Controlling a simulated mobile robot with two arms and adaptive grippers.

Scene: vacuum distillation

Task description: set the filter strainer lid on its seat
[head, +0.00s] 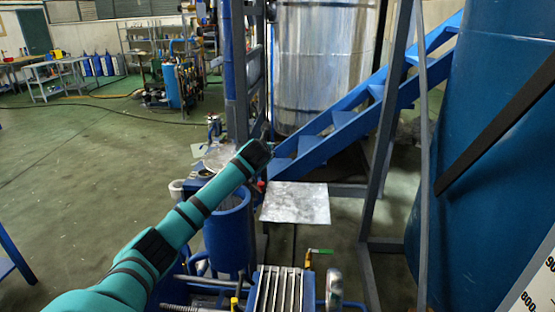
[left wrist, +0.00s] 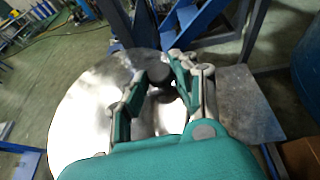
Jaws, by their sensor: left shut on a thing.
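The filter strainer lid (left wrist: 85,112) is a round, shiny metal disc, large in the left wrist view. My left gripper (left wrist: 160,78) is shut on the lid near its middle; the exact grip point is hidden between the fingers. In the head view part of a pale disc, which looks like the lid (head: 213,158), shows behind my left arm, and the fingers are hidden there. A blue cylindrical vessel (head: 228,240), which looks like the strainer body, stands nearer with its top open. The arm crosses above its rim. My right gripper is in neither view.
A flat grey metal plate (head: 295,203) lies right of the vessel. Blue stairs (head: 350,110) and grey posts (head: 385,150) stand behind it. A green-handled valve (head: 318,251) and a ribbed metal block (head: 278,290) are in front. Open floor lies to the left.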

